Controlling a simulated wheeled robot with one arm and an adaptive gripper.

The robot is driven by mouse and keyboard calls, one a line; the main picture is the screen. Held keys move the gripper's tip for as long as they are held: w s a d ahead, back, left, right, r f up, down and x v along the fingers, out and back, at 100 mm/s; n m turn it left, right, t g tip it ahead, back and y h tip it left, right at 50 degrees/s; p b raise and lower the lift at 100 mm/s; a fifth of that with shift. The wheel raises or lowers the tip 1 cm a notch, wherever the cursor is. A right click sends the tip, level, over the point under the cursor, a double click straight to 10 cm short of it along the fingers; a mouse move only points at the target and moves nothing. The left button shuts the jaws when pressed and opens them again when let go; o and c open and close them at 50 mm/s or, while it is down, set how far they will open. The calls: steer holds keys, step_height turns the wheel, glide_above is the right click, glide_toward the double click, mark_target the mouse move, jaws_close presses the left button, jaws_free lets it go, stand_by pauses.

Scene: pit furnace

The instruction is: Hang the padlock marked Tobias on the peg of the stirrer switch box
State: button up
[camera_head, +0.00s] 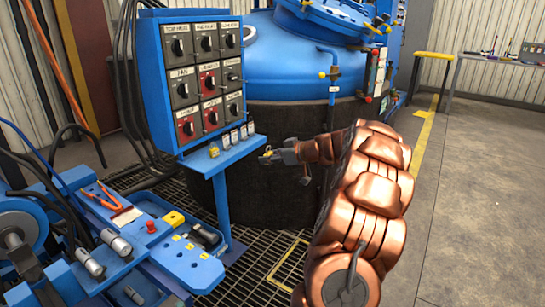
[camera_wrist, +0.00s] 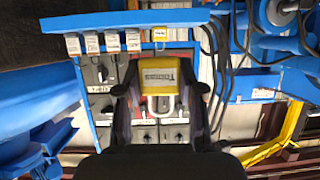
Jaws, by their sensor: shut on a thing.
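The yellow padlock (camera_wrist: 158,78) marked Tobias is between the fingers of my gripper (camera_wrist: 162,95) in the wrist view, its grey shackle pointing to the bottom of that picture. In the head view my gripper (camera_head: 270,156) is shut on the padlock (camera_head: 264,155), just right of the shelf end and apart from the panel. The switch boxes (camera_head: 207,76) stand in rows on the blue panel, some grey, some red, each with a knob and white label. The labels are too small to tell which is the stirrer box. Its peg cannot be made out.
A blue shelf (camera_head: 228,156) juts out below the boxes, with white tagged items (camera_head: 235,136) and a yellow item (camera_head: 214,151) along it. A blue furnace vessel (camera_head: 290,70) stands behind. A blue bench (camera_head: 160,240) with tools is at lower left. The floor at right is clear.

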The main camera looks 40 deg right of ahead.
steer(key=w+a+m+h, duration=0.2)
steer(key=a+m+h, duration=0.1)
steer(key=a, duration=1.7)
steer(key=w+a+m+h, duration=0.3)
steer(key=a+h, duration=0.1)
steer(key=a, duration=1.6)
steer(key=shift+w+a+r, duration=0.2)
steer(key=shift+w+a, duration=0.05)
steer(key=shift+a, duration=0.1)
steer(key=shift+r, duration=0.15)
steer(key=shift+s+a, duration=0.1)
